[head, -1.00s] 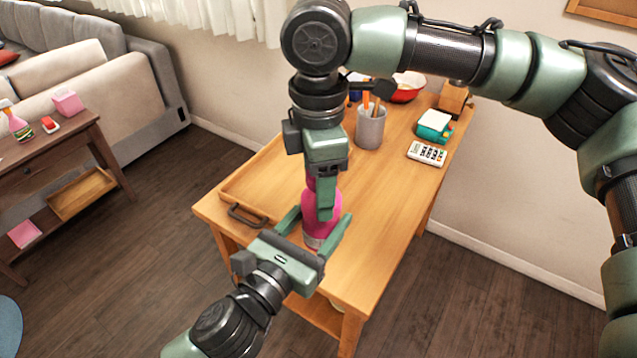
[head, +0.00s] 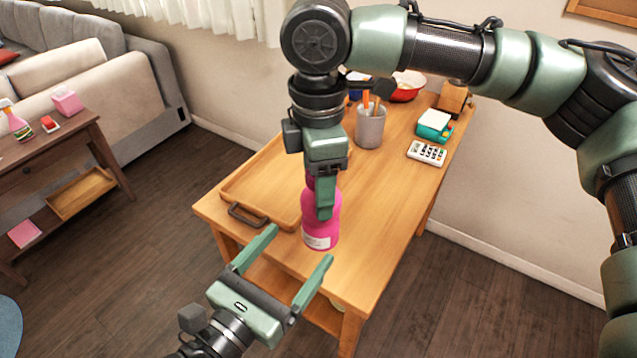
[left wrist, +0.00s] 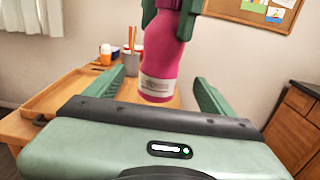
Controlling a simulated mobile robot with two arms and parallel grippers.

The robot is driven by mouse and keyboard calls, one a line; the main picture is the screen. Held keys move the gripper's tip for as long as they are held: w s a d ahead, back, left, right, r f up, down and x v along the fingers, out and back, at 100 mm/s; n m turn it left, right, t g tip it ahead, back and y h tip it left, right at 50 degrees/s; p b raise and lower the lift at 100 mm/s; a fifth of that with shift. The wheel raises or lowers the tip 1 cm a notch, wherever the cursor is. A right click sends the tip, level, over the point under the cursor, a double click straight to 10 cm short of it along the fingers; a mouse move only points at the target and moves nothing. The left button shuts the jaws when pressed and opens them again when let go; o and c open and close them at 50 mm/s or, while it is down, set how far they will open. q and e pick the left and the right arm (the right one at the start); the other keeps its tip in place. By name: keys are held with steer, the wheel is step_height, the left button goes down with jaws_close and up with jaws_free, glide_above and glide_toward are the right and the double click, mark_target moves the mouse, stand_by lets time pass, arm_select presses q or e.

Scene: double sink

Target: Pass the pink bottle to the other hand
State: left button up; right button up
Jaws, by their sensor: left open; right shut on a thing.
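The pink bottle (head: 321,226) hangs upright in my right gripper (head: 324,196), which is shut around its upper part from above. The bottle has a white label near its bottom. My left gripper (head: 284,262) is open and empty, below and to the left of the bottle in the head view, with its fingers apart from it. In the left wrist view the bottle (left wrist: 160,62) shows ahead, between and beyond the open left fingers. The bottle's top is hidden by the right gripper.
A wooden table (head: 375,220) lies behind the bottle, with a tray (head: 262,190), a grey utensil cup (head: 370,128), a calculator-like remote (head: 427,153), a teal box (head: 434,124) and a red bowl (head: 407,88). The table's front right is clear.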

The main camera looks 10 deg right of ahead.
arm_select(q)
steer(key=w+a+f+m+y, duration=0.1)
steer(key=w+a+f+m, duration=0.15)
steer(key=f, duration=0.35)
steer(key=w+a+f+m+t+y, duration=0.1)
steer(key=w+a+f+m, duration=0.1)
steer(key=a+f+m, duration=0.3)
steer(key=w+a+f+m+y, duration=0.1)
steer(key=w+f+m+y, duration=0.15)
steer(key=f, duration=0.45)
steer(key=s+a+f+m+g+y, duration=0.1)
steer(key=a+f+m+g, duration=0.3)
steer(key=f, duration=0.7)
steer(key=s+a+f+m+y, duration=0.1)
steer(key=s+a+f+m, duration=0.3)
steer(key=f, duration=0.6)
steer(key=s+a+f+m+g+y, duration=0.1)
steer(key=s+a+f+m+g, duration=0.1)
steer(key=s+f+m, duration=0.35)
steer(key=s+a+f+m+g+y, duration=0.25)
steer(key=s+f, duration=0.35)
steer(key=f, duration=0.5)
steer(key=s+a+f+m+g, duration=0.1)
steer(key=s+f, duration=0.3)
steer(key=s, duration=0.6)
steer(key=s+a+f+m+g+y, duration=0.1)
steer(key=s+f+m+g, duration=0.3)
steer(key=s, duration=0.7)
steer(key=shift+f+g, duration=0.35)
steer(key=shift+f, duration=0.3)
